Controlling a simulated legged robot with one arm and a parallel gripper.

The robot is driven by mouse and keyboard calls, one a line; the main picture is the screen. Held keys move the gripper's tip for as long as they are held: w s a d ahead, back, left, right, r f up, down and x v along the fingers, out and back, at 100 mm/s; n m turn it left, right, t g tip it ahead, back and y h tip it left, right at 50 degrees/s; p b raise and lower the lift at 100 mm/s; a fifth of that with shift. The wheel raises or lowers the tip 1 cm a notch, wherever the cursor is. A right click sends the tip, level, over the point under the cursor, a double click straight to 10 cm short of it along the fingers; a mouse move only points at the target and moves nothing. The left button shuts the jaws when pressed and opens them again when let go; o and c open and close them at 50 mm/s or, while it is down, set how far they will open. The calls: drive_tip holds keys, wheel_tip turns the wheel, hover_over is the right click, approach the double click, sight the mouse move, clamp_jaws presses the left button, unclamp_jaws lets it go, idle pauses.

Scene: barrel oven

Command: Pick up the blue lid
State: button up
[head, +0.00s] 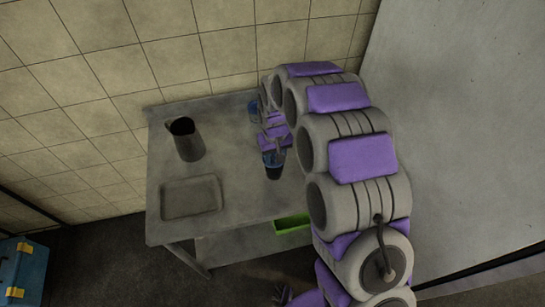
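A dark cup-like object (273,172) stands on the grey table (235,225), right of its middle. A blue rim or lid (272,159) shows at its top, just below my gripper (271,150). A second small blue thing (253,107) shows near the back of the table, partly hidden by my arm. I cannot tell for sure which of the two is the blue lid. My gripper is at the end of my purple and grey arm and points down at the cup-like object. The fingers are too small and dark to show whether they touch or hold anything.
A dark grey pitcher (186,142) stands at the table's back left. A shallow grey tray (191,198) lies at the front left. A green bin (291,223) is below the tabletop. A tiled wall (100,85) stands behind. A blue box (22,270) is on the floor at left.

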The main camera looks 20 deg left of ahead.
drive_tip(key=shift+d, duration=0.1)
clamp_jaws()
drive_tip(key=shift+r, duration=0.1)
idle(0.4)
